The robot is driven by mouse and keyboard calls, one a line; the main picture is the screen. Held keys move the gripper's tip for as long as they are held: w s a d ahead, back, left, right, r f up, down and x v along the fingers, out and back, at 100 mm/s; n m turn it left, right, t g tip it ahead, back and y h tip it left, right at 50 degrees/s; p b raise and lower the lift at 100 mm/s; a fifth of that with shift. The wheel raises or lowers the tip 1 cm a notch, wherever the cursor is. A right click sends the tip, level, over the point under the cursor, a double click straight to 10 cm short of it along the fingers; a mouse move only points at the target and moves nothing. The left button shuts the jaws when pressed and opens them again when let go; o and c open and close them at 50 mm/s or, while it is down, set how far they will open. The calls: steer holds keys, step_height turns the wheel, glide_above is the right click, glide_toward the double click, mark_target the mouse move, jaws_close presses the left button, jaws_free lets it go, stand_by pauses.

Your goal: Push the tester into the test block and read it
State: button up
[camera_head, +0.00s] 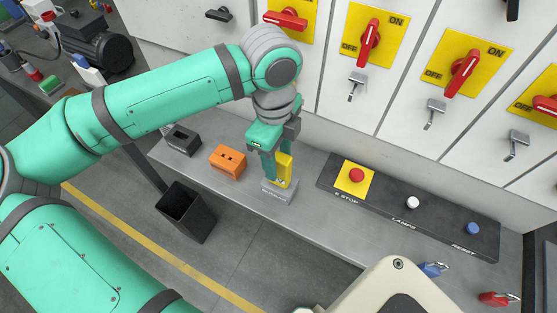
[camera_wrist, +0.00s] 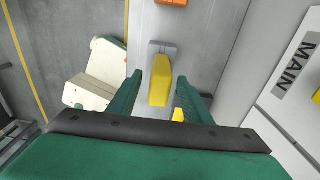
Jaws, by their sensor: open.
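The yellow tester (camera_head: 285,167) stands upright at a grey block (camera_head: 279,194) on the shelf; the block's label is too small to read. My gripper (camera_head: 277,163) is open, pointing down, with its fingers on either side of the tester. In the wrist view the tester (camera_wrist: 159,82) lies between the two green fingertips (camera_wrist: 160,78), with gaps visible on both sides. The grey block (camera_wrist: 164,46) shows beyond it. An orange block (camera_head: 228,160) with dark holes on top, which looks like the test block, sits left of the tester. Any display on the tester is not readable.
A dark grey box (camera_head: 183,139) sits left of the orange block. A control panel (camera_head: 386,195) with red, white and blue buttons lies to the right. Cabinets with red switches (camera_head: 369,42) rise behind. A black bin (camera_head: 186,212) stands in front. Padlocks (camera_head: 432,269) lie at the right.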

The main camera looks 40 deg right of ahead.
steer(key=r, duration=0.9)
steer(key=shift+w+a, duration=0.1)
steer(key=shift+w, duration=0.1)
steer(key=shift+f, duration=0.1)
stand_by(0.4)
